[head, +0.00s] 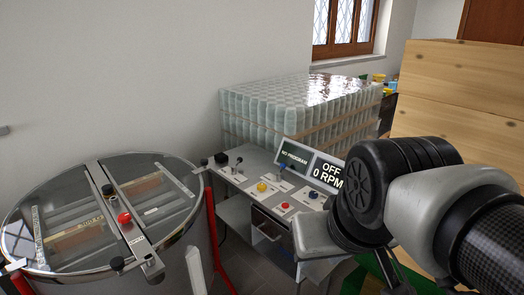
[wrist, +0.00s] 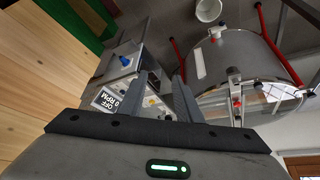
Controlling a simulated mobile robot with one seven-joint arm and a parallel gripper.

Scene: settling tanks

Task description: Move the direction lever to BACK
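The control panel (head: 250,181) stands beside the steel drum and carries several knobs and levers. A dark-knobbed lever (head: 238,162) rises at its back left, and a blue-knobbed one (head: 283,169) stands near the screens. The labels are too small to read, so I cannot tell which is the direction lever or its setting. The display (head: 328,172) reads OFF, 0 RPM; the screen beside it reads NO PROGRAM. In the wrist view my gripper (wrist: 164,80) is open and empty, its two fingers apart above the panel. The fingers hide part of the panel there.
The steel drum (head: 170,225) with a lidded top and red legs is at the left. Wrapped jars (head: 290,110) are stacked behind the panel. Wooden boxes (head: 450,85) stand at the right. A white bucket (wrist: 208,10) is on the floor.

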